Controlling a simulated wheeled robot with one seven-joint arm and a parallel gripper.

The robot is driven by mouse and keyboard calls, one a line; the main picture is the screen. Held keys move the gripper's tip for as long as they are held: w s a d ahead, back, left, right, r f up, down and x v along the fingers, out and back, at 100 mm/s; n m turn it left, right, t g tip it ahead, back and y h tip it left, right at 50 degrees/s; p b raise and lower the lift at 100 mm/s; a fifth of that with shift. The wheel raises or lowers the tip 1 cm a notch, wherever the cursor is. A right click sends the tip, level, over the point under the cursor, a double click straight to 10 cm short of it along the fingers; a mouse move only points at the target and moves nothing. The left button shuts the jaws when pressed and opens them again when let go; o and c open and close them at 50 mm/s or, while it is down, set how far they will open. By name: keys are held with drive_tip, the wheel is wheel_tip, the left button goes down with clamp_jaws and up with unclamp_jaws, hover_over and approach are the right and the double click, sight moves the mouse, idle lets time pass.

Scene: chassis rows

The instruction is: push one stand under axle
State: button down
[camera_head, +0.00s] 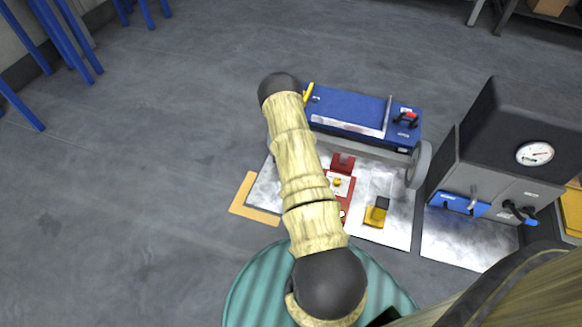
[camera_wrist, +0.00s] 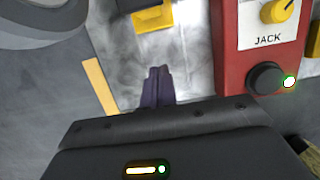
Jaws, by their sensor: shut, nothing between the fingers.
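A yellow stand with a dark top (camera_head: 376,213) stands on the pale metal plate (camera_head: 398,234), in front of the chassis. The yellow stand also shows at the top of the wrist view (camera_wrist: 153,18). The grey axle (camera_head: 365,149) runs along the near side of the blue chassis (camera_head: 350,108), with a grey wheel (camera_head: 418,165) at its right end. My gripper (camera_wrist: 157,72) is shut and empty, its fingertips pointing toward the stand with a gap between. In the head view my arm hides the gripper.
A red jack (camera_head: 343,163) is partly behind my arm; its panel (camera_wrist: 268,42) is close on the right in the wrist view. A dark cabinet with a gauge (camera_head: 534,154) stands at the right. Open floor (camera_head: 130,180) lies to the left.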

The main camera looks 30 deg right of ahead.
drive_tip(key=a+r+m+p, duration=0.2)
drive_tip(key=a+r+m, duration=0.2)
drive_tip(key=r, duration=0.6)
drive_tip(key=a+r+m+p, duration=0.2)
drive_tip(key=a+r+m, duration=0.15)
drive_tip(key=r, duration=0.65)
drive_tip(key=a+r+m+p, duration=0.25)
drive_tip(key=r+m, duration=0.25)
drive_tip(key=r, duration=0.5)
drive_tip(key=s+a+r+m+y+p, duration=0.1)
drive_tip(key=s+a+r+m+p, duration=0.1)
drive_tip(key=s+a+r+m, duration=0.4)
drive_tip(key=s+a+r+m+t+y+p, duration=0.1)
drive_tip(key=s+a+r+m+p, duration=0.1)
drive_tip(key=s+a+r+m, duration=0.5)
drive_tip(key=s+a+r, duration=0.2)
drive_tip(key=s+r, duration=0.4)
drive_tip(key=r, duration=0.1)
drive_tip(key=shift+a+r, duration=0.15)
drive_tip(key=shift+r, duration=0.05)
drive_tip(key=shift+w, duration=0.1)
